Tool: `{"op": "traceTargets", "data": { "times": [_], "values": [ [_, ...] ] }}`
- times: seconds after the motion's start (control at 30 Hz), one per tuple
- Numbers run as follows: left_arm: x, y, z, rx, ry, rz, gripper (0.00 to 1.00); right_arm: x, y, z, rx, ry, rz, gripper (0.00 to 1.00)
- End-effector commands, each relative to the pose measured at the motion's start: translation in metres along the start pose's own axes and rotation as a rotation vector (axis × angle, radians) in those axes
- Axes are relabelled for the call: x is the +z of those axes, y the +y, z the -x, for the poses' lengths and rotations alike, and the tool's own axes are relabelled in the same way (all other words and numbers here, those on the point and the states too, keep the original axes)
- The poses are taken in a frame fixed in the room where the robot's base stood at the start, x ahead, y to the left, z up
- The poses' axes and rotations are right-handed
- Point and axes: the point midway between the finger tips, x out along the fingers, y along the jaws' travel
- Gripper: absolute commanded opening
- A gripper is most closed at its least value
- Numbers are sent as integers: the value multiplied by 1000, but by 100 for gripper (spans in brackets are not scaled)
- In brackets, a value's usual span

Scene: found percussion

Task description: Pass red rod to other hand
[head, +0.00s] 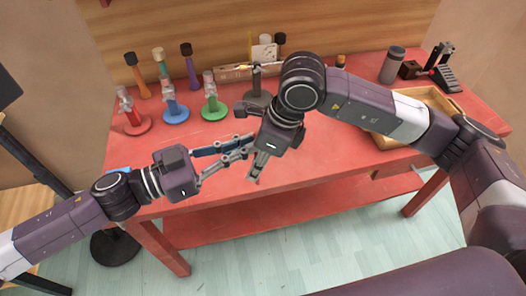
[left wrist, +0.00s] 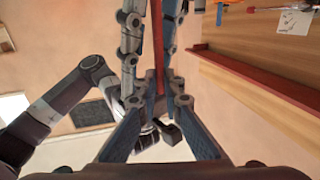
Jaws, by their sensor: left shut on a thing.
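My left gripper (head: 244,147) reaches in from the left over the front of the red table. In the left wrist view the red rod (left wrist: 157,60) runs lengthwise between the fingers of my left gripper (left wrist: 150,18), which is shut on it. In the head view I cannot make out the rod against the red tabletop. My right gripper (head: 257,168) points down just right of the left fingertips, very close to them. I cannot tell whether its fingers are apart or touch the rod.
On the red table (head: 310,172), red (head: 134,124), blue (head: 175,113) and green (head: 214,108) stands are at left, with several coloured handles behind. A wooden tray (head: 450,101), a grey cylinder (head: 392,65) and a black pedal (head: 441,68) are at right. The front middle is clear.

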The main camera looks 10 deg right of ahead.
Motion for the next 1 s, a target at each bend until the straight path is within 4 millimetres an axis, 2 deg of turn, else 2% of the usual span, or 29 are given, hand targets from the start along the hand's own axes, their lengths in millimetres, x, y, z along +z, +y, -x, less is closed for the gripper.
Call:
{"op": "traceTargets", "data": {
  "times": [0.17, 0.47, 0.7, 0.83, 0.87, 1.0],
  "values": [
    [0, 0, 0, 0, 0, 0, 0, 0, 0, -12, 1, -1, 1, 28],
    [0, 0, 0, 0, 0, 0, 0, 0, 0, -13, 0, -1, 1, 27],
    [0, 0, 0, 0, 0, 0, 0, 0, 0, -13, 0, -1, 0, 1],
    [0, 0, 0, 0, 0, 0, 0, 0, 0, -13, 0, -1, 1, 0],
    [0, 0, 0, 0, 0, 0, 8, 0, 0, -13, 0, -1, 1, 0],
    [0, 0, 0, 0, 0, 0, 24, 0, 0, -13, 0, -1, 1, 0]
  ]
}}
